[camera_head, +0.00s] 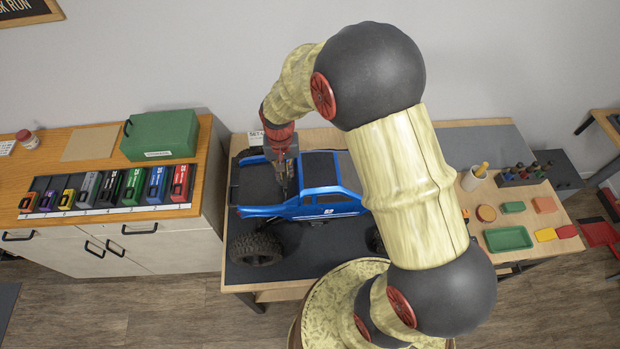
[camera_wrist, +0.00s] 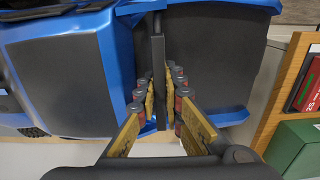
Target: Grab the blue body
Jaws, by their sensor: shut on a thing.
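The blue body (camera_head: 325,207) is a pickup truck shell with dark windows and a dark bed panel, seated upright on the crawler's wheels. My gripper (camera_head: 284,190) points down at it, between the cab and the dark panel at its left end. In the wrist view, the blue body (camera_wrist: 116,55) fills most of the upper picture. There my fingers (camera_wrist: 164,88) stand on both sides of a thin dark upright bar (camera_wrist: 158,75) on the body and are shut on it. My arm hides the right end of the truck in the head view.
The crawler stands on a dark mat (camera_head: 300,262) on the workbench. Left is a wooden cabinet with a row of coloured packs (camera_head: 108,188) and a green box (camera_head: 160,134). Right are a green tray (camera_head: 508,239), a cup (camera_head: 472,180) and small coloured blocks.

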